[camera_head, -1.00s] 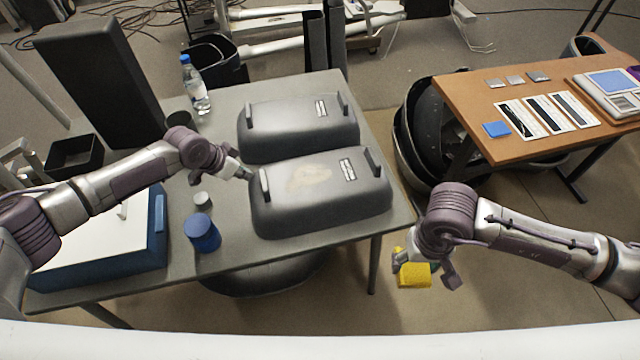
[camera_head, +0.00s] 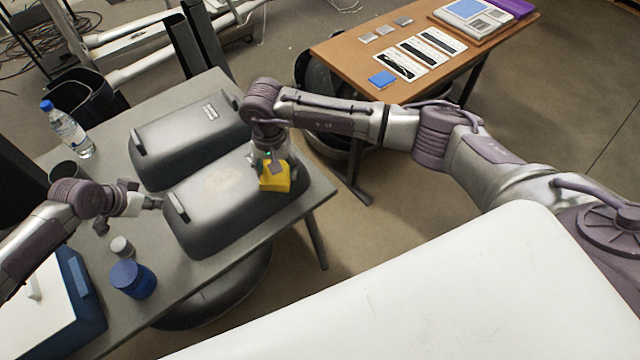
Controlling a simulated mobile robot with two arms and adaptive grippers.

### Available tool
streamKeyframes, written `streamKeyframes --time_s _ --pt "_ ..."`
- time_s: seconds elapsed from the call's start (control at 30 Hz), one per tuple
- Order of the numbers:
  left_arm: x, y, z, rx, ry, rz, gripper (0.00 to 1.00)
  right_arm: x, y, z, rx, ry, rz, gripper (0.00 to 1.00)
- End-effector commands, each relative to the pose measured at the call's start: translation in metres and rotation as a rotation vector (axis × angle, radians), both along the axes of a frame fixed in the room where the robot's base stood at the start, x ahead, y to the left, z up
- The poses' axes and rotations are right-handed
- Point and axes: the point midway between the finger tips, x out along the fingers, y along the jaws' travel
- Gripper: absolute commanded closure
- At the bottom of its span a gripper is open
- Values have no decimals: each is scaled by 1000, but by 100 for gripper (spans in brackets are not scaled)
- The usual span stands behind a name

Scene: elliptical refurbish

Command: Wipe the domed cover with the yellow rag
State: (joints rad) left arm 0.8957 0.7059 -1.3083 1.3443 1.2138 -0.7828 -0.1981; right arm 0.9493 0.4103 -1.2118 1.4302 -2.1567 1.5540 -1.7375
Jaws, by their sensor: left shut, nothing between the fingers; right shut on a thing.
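The near domed cover (camera_head: 212,222) is dark grey and lies on the grey table, with a pale tan smudge on its top. A second grey domed cover (camera_head: 190,138) lies just behind it. My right gripper (camera_head: 272,163) is shut on the yellow rag (camera_head: 275,178) at the right end of the near cover; I cannot tell whether the rag touches it. The gripper hides that end's handle and label. My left gripper (camera_head: 155,203) is shut and empty by the handle (camera_head: 177,206) at the near cover's left end; contact is unclear.
A blue jar (camera_head: 133,279) and a small grey-white one (camera_head: 121,246) stand left of the near cover. A water bottle (camera_head: 68,132) stands at the back left. A blue-and-white case (camera_head: 60,300) is at the lower left. A brown table (camera_head: 345,50) is behind my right arm.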

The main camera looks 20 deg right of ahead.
Motion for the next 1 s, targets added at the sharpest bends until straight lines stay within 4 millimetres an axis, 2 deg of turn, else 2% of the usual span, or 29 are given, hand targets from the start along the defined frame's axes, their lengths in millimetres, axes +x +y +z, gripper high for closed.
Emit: streamKeyframes --time_s 0.03,0.1,0.3,0.43,0.57,1.0 --pt "0 0 0 0 0 0 100 19 15 8 4 -2 -49 61" --pt "0 0 0 0 0 0 100 38 31 18 5 1 -115 61" --pt "0 0 0 0 0 0 100 69 63 39 6 13 -249 61" --pt "0 0 0 0 0 0 100 77 71 45 5 17 -291 61" --pt "0 0 0 0 0 0 100 78 74 42 4 21 -302 61" --pt "0 0 0 0 0 0 100 78 73 -1 5 22 -301 61"
